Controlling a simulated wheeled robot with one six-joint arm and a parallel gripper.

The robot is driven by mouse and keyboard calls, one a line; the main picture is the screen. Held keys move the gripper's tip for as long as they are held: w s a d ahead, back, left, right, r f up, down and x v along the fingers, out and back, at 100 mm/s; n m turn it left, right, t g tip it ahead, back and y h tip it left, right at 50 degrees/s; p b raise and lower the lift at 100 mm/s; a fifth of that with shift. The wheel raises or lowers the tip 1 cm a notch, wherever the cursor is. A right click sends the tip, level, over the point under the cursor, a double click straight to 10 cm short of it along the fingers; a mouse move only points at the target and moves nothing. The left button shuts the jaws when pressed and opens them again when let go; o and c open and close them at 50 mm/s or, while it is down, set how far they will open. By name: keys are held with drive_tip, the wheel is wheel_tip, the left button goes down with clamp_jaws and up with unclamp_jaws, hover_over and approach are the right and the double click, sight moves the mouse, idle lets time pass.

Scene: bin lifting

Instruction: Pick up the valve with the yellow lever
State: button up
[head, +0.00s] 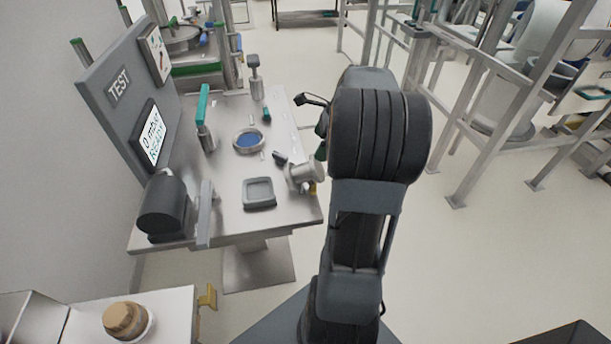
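A silver, rounded metal fitting (304,176) lies at the right edge of the steel test table. A small yellow part (313,188) shows at its lower right; it may be the yellow lever of the valve, but it is too small and partly covered to be sure. My dark arm rises just right of the table, and its large elbow fills the middle of the head view.
The steel table (228,180) also holds a teal-handled valve (205,120), a grey-handled fitting (256,80), a blue-centred ring (249,140), a grey square tray (259,193) and a TEST panel (118,85). Metal frames (485,110) stand right; open floor (490,260) lies between.

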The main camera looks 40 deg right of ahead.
sight(308, 163)
drive_tip(key=shift+x, duration=5.15)
drive_tip(key=shift+s+d, duration=0.1)
drive_tip(key=shift+c, duration=0.5)
drive_tip(key=c, duration=1.2)
drive_tip(key=shift+r, duration=0.1)
drive_tip(key=shift+r, duration=0.1)
